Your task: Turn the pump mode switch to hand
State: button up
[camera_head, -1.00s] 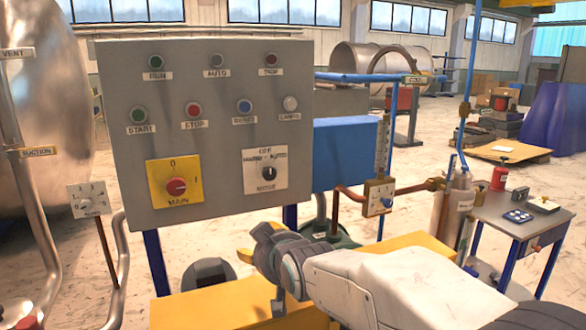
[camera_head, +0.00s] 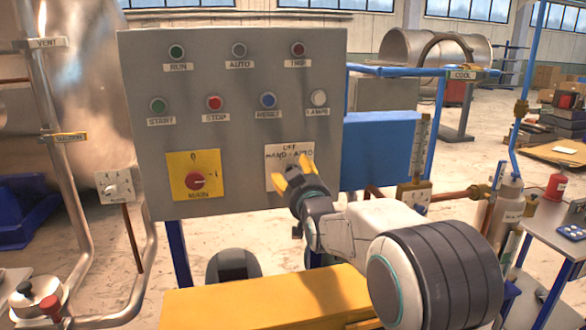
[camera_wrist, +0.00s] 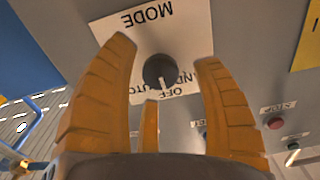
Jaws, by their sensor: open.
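The mode switch is a dark round knob (camera_wrist: 160,71) on a white plate (camera_head: 276,152) at the lower right of the grey control panel. In the wrist view, where the lettering is upside down, the knob's light pointer mark faces the OFF label. My gripper (camera_head: 293,170) is in front of the plate and hides the knob in the head view. Its yellow fingers (camera_wrist: 164,55) are open, one on either side of the knob in the picture, with a third finger below. I see no clear contact.
The yellow plate with the red main switch (camera_head: 195,180) is left of the mode plate. Lamps and buttons, including the red stop button (camera_head: 214,103), sit above. A yellow block (camera_head: 260,300) stands below the panel. A valve with piping (camera_head: 412,196) is to the right.

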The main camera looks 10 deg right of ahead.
jog(key=shift+w+p, duration=0.3)
jog(key=shift+w, duration=0.85)
jog(key=shift+c, duration=0.5)
jog(key=c, duration=1.1)
jog(key=shift+f, duration=0.1)
